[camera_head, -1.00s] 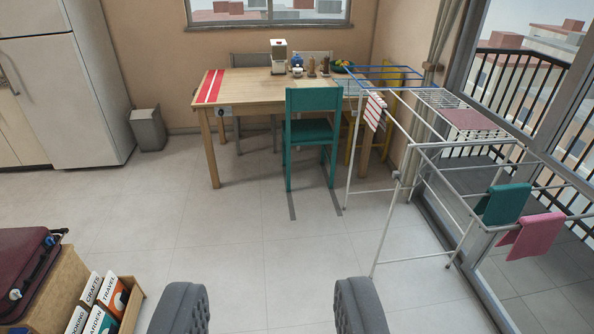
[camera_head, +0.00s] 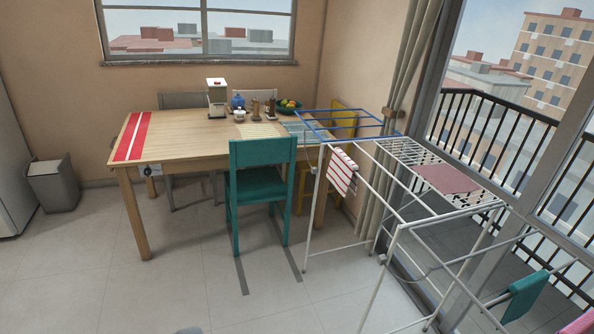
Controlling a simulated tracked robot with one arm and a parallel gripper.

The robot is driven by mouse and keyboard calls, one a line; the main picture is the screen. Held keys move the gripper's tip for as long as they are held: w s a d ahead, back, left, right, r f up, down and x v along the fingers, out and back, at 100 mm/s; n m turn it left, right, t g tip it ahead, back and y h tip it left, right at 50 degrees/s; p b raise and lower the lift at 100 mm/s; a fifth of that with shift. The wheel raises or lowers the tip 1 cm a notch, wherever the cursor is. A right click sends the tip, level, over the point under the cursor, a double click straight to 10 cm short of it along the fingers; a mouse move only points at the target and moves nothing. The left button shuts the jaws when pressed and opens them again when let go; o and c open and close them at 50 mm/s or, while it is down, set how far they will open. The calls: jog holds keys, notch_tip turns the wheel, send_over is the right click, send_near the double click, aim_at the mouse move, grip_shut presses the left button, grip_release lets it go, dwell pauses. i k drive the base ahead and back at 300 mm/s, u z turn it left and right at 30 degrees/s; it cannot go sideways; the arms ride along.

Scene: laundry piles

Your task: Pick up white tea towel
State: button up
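A wooden table (camera_head: 190,150) bears a red cloth with white stripes (camera_head: 133,136). A teal chair (camera_head: 262,165) stands before it. A dark red cloth (camera_head: 446,178) and a teal cloth (camera_head: 525,296) are on the rack. Floor at lower left is clear.

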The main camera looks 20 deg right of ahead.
aim_at(340, 173)
jog(key=z, duration=0.05)
jog(key=i, duration=1.25)
jog(key=z, duration=0.25)
jog(key=i, duration=1.25)
jog(key=z, duration=0.35)
jog(key=i, duration=0.9)
jog(key=z, duration=0.15)
